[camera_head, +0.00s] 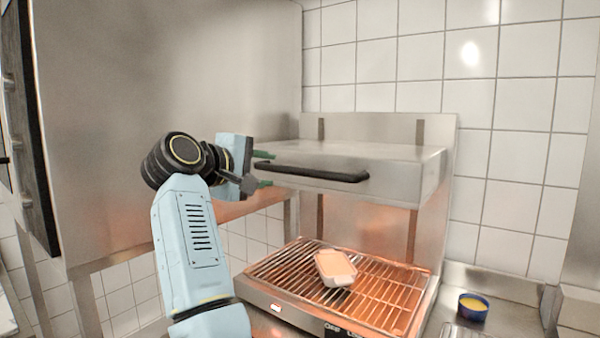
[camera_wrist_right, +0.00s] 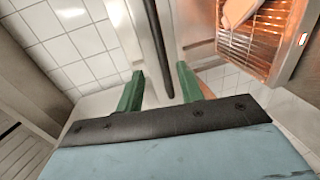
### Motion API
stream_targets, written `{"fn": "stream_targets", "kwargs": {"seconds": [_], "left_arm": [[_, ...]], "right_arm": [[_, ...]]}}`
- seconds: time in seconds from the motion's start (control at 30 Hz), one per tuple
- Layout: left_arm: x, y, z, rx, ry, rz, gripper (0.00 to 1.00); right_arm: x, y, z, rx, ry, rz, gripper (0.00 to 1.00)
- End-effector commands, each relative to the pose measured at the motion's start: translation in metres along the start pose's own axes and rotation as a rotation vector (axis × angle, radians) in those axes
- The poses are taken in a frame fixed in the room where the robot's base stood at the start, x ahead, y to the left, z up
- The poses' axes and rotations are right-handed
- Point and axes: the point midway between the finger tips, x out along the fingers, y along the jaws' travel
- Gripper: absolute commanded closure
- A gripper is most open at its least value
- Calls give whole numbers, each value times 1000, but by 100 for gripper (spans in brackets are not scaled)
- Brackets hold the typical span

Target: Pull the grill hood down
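The grill hood (camera_head: 400,170) is a flat steel box raised well above the grill's rack (camera_head: 390,305), with a long black handle (camera_head: 312,173) along its front. My right gripper (camera_head: 264,169) is at the left end of this handle, its green fingers open, one above and one below handle height. In the right wrist view the handle (camera_wrist_right: 158,50) reaches in between the two open fingers of the gripper (camera_wrist_right: 160,88), with gaps on both sides. It does not look gripped. My left gripper is not in view.
A pale dish (camera_head: 335,268) sits on the glowing rack under the hood. A small blue bowl with yellow contents (camera_head: 473,307) stands on the counter at right. A large steel cabinet (camera_head: 100,90) fills the left, and a tiled wall (camera_head: 500,130) is behind.

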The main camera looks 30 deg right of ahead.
Motion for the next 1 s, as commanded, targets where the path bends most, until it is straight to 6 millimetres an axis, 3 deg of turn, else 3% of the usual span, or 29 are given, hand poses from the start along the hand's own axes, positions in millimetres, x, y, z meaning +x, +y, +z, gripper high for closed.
{"fn": "stream_targets", "kwargs": {"seconds": [0.4,0.6,0.8,1.0], "left_arm": [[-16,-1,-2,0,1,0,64],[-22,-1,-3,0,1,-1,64],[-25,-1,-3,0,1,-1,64],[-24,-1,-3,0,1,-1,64]], "right_arm": [[82,2,2,-3,-6,4,62],[113,2,1,-3,-4,4,62],[127,1,1,-3,-2,4,62],[129,1,1,-2,-1,4,62]]}}
